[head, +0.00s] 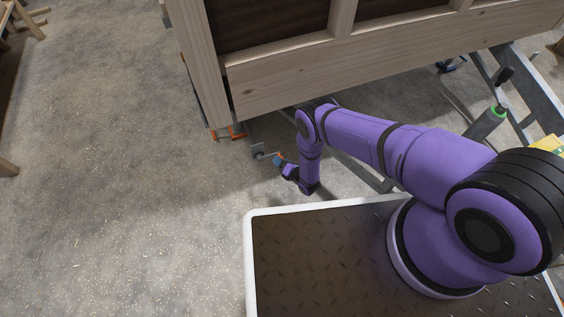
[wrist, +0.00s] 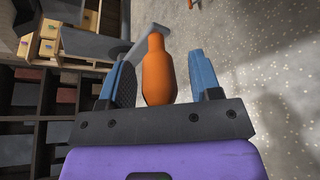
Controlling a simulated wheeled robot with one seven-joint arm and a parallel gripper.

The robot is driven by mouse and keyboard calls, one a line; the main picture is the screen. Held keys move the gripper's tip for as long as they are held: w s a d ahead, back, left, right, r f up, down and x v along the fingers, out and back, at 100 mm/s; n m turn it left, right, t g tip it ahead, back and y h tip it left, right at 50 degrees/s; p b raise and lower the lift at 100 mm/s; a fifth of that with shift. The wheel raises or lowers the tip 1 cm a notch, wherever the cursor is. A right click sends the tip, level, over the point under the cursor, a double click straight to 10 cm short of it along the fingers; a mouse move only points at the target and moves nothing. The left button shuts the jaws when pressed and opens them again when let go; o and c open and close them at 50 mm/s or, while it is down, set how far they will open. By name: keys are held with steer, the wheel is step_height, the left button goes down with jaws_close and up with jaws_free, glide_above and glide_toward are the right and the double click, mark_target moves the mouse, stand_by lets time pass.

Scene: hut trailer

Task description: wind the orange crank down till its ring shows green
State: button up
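The orange crank handle (wrist: 157,72) stands between the two blue fingers of my gripper (wrist: 160,82) in the wrist view. A gap shows on each side, so the gripper is open around the handle, not closed on it. A grey metal bar (wrist: 144,36), apparently the crank arm, runs behind the handle's far end. The orange crank's ring cannot be made out in either view.
The wooden hut wall (head: 300,70) overhangs just above my forearm. A grey jack with a green ring (head: 497,111) and black handle stands at the right by the trailer's metal frame (head: 518,90). Orange pieces (head: 235,133) sit under the hut's corner. The speckled floor (head: 130,200) is clear at left.

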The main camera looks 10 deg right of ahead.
steer(key=v, duration=1.1)
